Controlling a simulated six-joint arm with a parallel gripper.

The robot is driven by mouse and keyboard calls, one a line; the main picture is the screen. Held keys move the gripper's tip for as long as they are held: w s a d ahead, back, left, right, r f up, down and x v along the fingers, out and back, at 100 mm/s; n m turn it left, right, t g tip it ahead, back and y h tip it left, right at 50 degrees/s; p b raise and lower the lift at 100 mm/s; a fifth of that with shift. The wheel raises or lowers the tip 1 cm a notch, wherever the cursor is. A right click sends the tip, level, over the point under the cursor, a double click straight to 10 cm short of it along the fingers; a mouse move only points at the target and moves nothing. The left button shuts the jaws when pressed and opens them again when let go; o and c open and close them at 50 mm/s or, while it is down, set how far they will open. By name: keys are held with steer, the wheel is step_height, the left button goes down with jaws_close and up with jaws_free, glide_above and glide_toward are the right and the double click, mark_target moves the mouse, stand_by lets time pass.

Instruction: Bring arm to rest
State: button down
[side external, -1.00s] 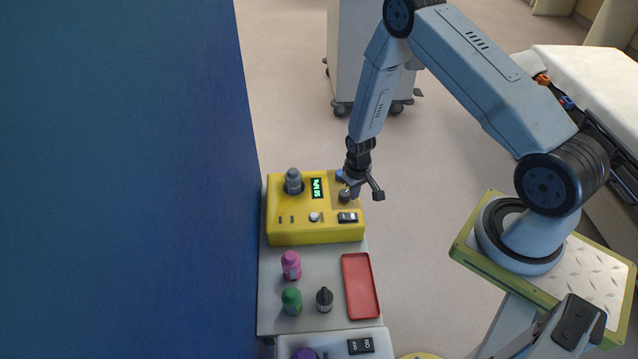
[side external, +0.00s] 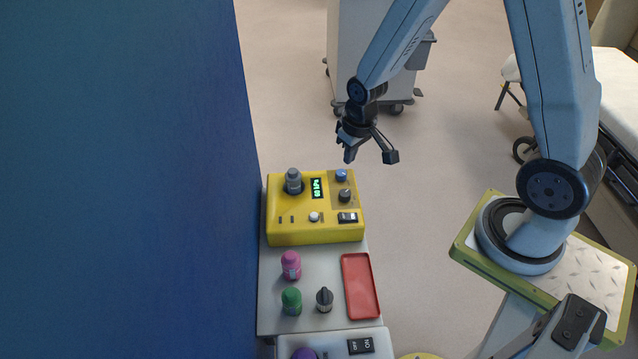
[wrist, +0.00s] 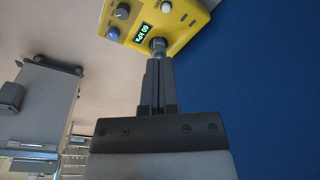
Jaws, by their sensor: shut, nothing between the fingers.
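My gripper (side external: 349,150) hangs in the air above and behind the yellow device (side external: 290,232), apart from it. Its fingers are shut and hold nothing; in the wrist view the closed fingers (wrist: 158,65) point toward the yellow device (wrist: 178,38). The device has a green-lit display (side external: 317,188), a grey capped fitting (side external: 293,181), a blue knob (side external: 341,175), a dark knob (side external: 344,195), a white button (side external: 314,217) and a black switch (side external: 348,217).
On the grey shelf (side external: 270,320) are a pink bottle (side external: 291,265), a green bottle (side external: 291,301), a dark dropper bottle (side external: 325,299) and a red tray (side external: 360,286). A blue wall (side external: 120,180) rises at the left. A white cabinet on wheels (side external: 350,50) stands behind. A stretcher (side external: 620,85) is at right.

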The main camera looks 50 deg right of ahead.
steer(key=s+a+r+n+t, duration=0.1)
steer(key=s+a+r, duration=0.3)
steer(key=s+r, duration=0.3)
steer(key=shift+r, duration=0.15)
